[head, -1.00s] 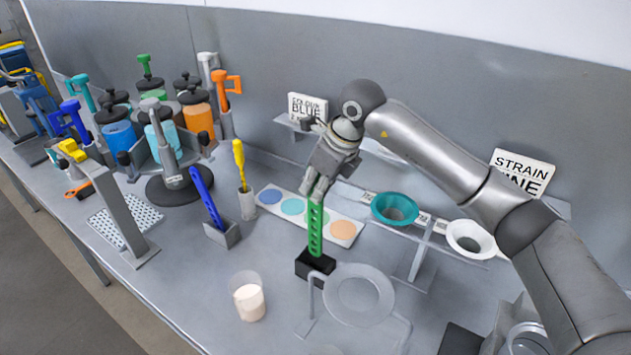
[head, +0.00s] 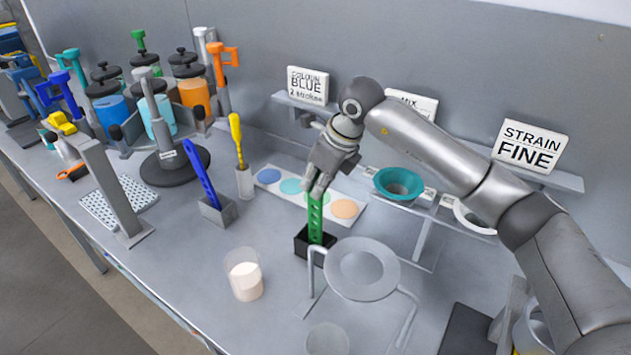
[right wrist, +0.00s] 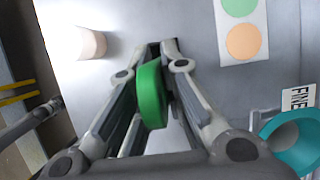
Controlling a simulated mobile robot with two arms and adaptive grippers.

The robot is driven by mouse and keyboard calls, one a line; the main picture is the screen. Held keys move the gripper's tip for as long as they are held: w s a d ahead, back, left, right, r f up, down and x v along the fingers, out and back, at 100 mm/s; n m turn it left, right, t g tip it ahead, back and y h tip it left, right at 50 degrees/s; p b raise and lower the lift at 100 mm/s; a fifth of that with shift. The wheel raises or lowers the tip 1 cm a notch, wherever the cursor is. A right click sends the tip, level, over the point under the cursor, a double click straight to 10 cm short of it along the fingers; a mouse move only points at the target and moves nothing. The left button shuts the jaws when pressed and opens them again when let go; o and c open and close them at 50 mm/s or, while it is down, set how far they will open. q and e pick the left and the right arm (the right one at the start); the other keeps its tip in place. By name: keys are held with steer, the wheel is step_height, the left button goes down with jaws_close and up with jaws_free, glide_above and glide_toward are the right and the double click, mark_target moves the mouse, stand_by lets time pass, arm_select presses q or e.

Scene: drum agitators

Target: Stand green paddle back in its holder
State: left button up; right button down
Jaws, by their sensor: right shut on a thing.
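The green paddle (head: 315,219) stands upright with its lower end in the black holder (head: 301,246) on the bench. My right gripper (head: 318,188) is shut on the paddle's upper end, above the holder. In the right wrist view the green paddle (right wrist: 152,95) sits between the two fingers of my right gripper (right wrist: 160,58). How deep the paddle sits in the holder is hidden by the holder's walls. My left gripper is not in view.
A clear cup (head: 244,275) with pale contents stands left of the holder, and a ring stand (head: 361,269) stands close on the right. A blue paddle (head: 205,180) and a yellow paddle (head: 236,138) stand in holders to the left. A teal funnel (head: 398,184) sits behind right.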

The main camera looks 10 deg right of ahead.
steer(key=c, duration=1.5)
jaws_free()
steer(key=v, duration=1.2)
